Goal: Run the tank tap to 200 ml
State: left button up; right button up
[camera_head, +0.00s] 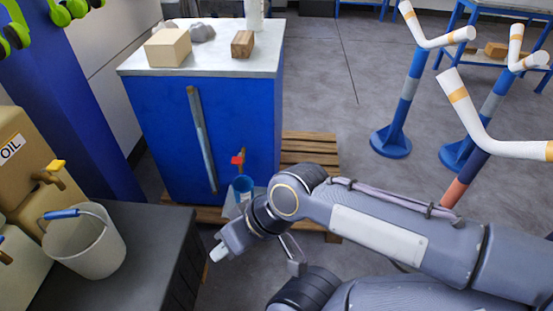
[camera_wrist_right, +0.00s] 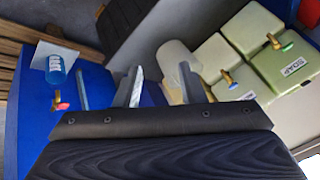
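The tank is a blue cabinet (camera_head: 165,125) with a pale top and a long gauge-like strip (camera_head: 202,140) on its front. Its tap (camera_head: 238,160) has a red handle; whether it runs cannot be told. A blue cup (camera_head: 243,187) stands below the tap, on a pale plate. In the right wrist view the cup (camera_wrist_right: 56,70) has white markings, and the red tap (camera_wrist_right: 60,104) shows beside it. Any level inside is too small to read. My right gripper (camera_head: 257,257) is open and empty, in front of the cup and apart from it. My left gripper is out of view.
A white bucket (camera_head: 88,245) with a blue grip stands on a dark bench (camera_head: 150,250) at left, below an OIL container (camera_head: 18,150) with a yellow tap. A wooden pallet (camera_head: 312,150) lies under the tank. Posts with white bent pipes (camera_head: 400,95) stand at right.

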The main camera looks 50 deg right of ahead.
aim_at(236, 160)
jog(key=z, duration=1.5)
